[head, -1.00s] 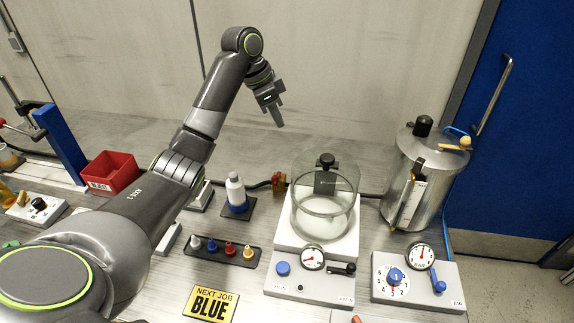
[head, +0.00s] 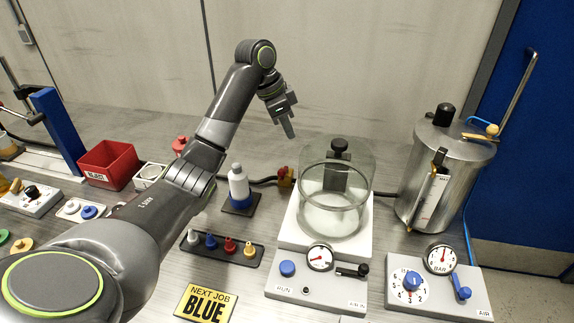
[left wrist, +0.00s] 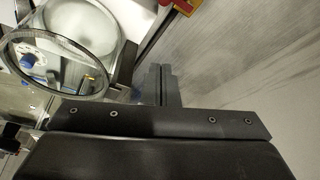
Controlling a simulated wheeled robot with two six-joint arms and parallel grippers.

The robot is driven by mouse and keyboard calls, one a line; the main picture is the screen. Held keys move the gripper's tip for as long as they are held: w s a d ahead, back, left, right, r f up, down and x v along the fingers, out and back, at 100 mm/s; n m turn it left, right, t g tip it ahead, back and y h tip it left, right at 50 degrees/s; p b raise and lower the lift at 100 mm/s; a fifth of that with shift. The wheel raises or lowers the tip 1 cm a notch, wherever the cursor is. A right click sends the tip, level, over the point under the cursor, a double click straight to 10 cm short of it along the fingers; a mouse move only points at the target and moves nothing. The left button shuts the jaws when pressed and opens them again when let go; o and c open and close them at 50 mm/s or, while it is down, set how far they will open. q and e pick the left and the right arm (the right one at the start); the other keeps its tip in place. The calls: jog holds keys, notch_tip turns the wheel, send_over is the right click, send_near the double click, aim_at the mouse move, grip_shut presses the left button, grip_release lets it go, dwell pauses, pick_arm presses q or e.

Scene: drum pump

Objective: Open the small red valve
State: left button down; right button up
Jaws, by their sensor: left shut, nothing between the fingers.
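The small red valve (head: 283,171) is a red handle on a brass-coloured body at the end of a dark hose, behind and left of the glass chamber. In the left wrist view, part of the red and yellow valve (left wrist: 184,6) shows at the top edge. My left gripper (head: 290,132) hangs in the air above the valve in the head picture, apart from it, fingers pointing down. Its fingers (left wrist: 160,84) are shut and empty in the left wrist view. How far the handle is turned is too small to tell. My right gripper is not in view.
The glass chamber (head: 320,220) stands on a white base close to the valve's right. A white bottle (head: 239,184) stands to its left. A steel tank (head: 465,165) is farther right. A rack of coloured pegs (head: 222,248) lies in front. The wall is behind.

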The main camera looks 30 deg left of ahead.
aim_at(284, 171)
pick_arm(q)
notch_tip(284, 171, down, 11)
dwell(0.8)
jog(key=shift+s+a+r, duration=0.1)
jog(key=shift+a, duration=0.05)
